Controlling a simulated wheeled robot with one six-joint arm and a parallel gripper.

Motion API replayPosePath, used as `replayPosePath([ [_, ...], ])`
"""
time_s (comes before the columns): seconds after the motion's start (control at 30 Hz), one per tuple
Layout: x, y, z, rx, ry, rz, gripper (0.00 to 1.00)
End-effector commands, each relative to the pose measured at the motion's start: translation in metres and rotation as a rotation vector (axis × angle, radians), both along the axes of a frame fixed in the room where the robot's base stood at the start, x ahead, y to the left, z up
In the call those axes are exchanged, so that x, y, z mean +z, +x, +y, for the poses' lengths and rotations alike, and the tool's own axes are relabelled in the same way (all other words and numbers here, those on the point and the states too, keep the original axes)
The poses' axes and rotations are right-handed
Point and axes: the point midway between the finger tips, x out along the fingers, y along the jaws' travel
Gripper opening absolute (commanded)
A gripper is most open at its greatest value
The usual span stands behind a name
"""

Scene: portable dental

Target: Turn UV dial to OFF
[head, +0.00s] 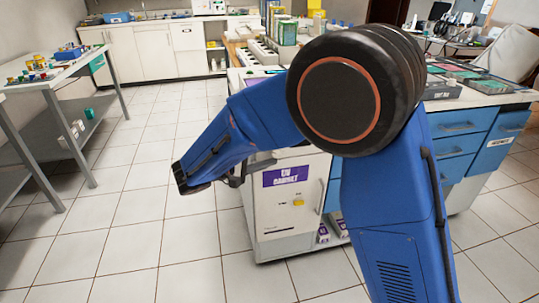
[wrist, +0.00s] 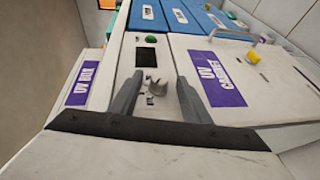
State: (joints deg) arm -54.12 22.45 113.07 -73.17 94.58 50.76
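The UV cabinet (head: 285,222) is white with a purple label, and stands in the middle of the head view. In the wrist view, its panel holds a small grey dial (wrist: 157,88) below a dark display (wrist: 146,57) and a green button (wrist: 152,38). My gripper (wrist: 160,77) is open, with one finger on each side of the dial in the picture. Whether the fingers touch it or are still apart in depth I cannot tell. Small marks below the dial are unreadable. In the head view my gripper (head: 240,178) is at the cabinet's left side, and the dial is hidden.
A yellow knob (head: 298,202) sits on the cabinet door; it also shows in the wrist view (wrist: 253,57). A purple UV BOX label (wrist: 83,83) is left of the panel. Blue drawers (head: 460,145) stand right. The tiled floor (head: 140,230) at left is clear.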

Motion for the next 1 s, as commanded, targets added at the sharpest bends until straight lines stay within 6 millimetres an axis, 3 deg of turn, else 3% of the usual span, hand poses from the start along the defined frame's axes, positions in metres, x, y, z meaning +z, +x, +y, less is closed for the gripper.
replayPosePath([
  [0.37, 0.002, -0.007, 0.009, 0.003, 0.002, -0.001, 0.43],
  [1.0, 0.019, -0.082, 0.103, 0.003, 0.001, -0.001, 0.43],
])
